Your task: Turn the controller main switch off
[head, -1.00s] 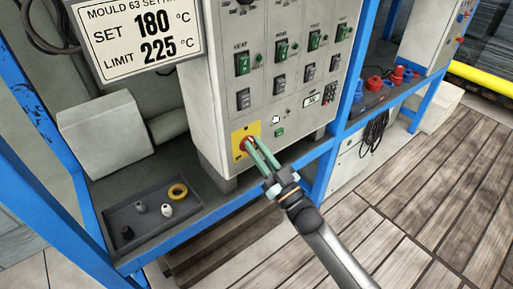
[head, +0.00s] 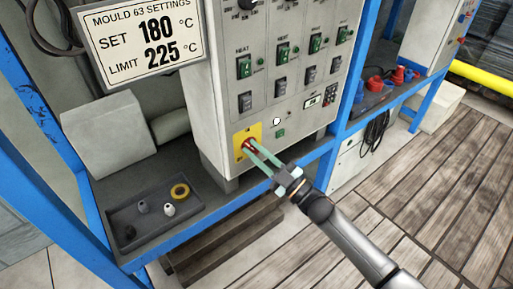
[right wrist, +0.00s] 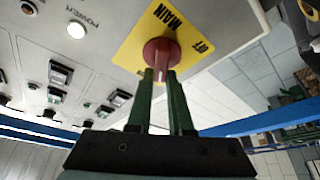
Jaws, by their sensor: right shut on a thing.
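The grey controller cabinet (head: 223,125) stands on a blue-framed bench. A red rotary knob (right wrist: 160,54), the main switch, sits on a yellow plate (head: 253,131) at the cabinet's lower left. In the right wrist view the plate (right wrist: 134,50) reads MAIN and OFF. My right gripper (head: 250,147) is shut on the red knob, with its green fingers on either side of it. The fingertips also show at the knob in the right wrist view (right wrist: 161,73). I cannot tell the switch setting for sure. My left gripper is not in view.
Above the plate are rows of green and dark switches (head: 282,48) and a white button (head: 277,121). A settings sign (head: 142,38) hangs at upper left. Open floor is at right.

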